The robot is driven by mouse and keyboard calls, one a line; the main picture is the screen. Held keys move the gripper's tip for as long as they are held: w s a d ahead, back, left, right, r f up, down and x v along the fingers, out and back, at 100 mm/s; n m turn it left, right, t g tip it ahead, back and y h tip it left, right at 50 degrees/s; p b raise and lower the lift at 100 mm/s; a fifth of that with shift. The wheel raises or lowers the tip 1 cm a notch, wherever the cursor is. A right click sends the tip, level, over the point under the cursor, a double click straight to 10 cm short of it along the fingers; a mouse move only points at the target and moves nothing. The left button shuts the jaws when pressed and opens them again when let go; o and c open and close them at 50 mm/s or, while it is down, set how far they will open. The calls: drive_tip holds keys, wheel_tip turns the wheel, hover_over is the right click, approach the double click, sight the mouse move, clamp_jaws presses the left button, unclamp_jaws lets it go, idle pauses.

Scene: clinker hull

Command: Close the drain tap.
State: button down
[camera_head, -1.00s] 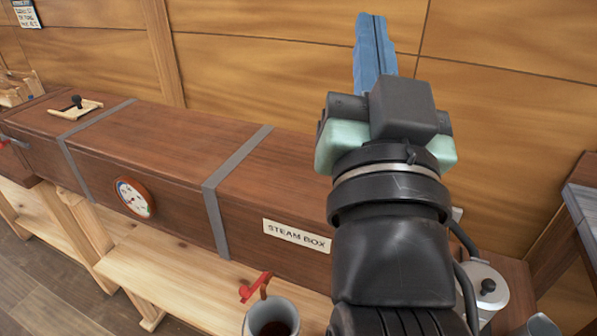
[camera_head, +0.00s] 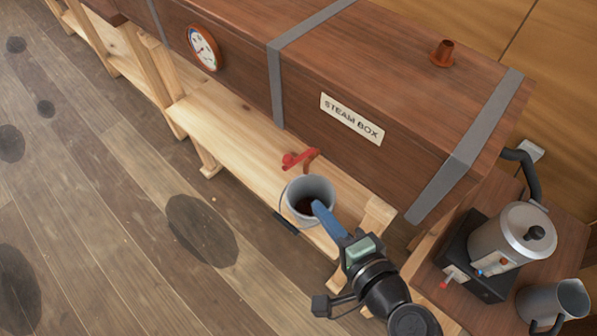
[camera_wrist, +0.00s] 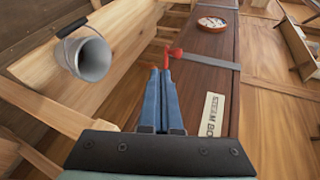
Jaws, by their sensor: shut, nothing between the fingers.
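The drain tap (camera_head: 299,159) has a red lever and a copper-coloured spout low on the front of the steam box (camera_head: 300,70). Its lever points out to the left in the head view. A grey bucket (camera_head: 297,209) with dark contents stands on the wooden ledge below it. My gripper (camera_head: 318,206) is shut and empty, its blue fingers overlapping the bucket in the head view. In the wrist view the fingertips (camera_wrist: 160,74) point at the red tap (camera_wrist: 174,53), just past them; I cannot tell if they touch. The bucket (camera_wrist: 90,55) is to their left.
A round gauge (camera_head: 204,47) and a label (camera_head: 352,118) are on the box front. A kettle (camera_head: 512,237) on a burner and a metal jug (camera_head: 555,303) stand on a side table at the right. The plank floor at the left is open.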

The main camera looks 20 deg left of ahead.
sight(290, 166)
drive_tip(key=shift+w+a+r+p+x, duration=0.1)
drive_tip(key=shift+r+p+x, duration=0.2)
drive_tip(key=shift+x, duration=1.25)
drive_tip(key=shift+w+a+r+p+x, duration=0.15)
drive_tip(key=shift+r+x, duration=0.25)
drive_tip(key=shift+x, duration=1.15)
drive_tip(key=shift+w+r+p+x, duration=0.1)
drive_tip(key=shift+r+p+x, duration=0.2)
drive_tip(key=shift+x, duration=1.25)
drive_tip(key=shift+r, duration=0.1)
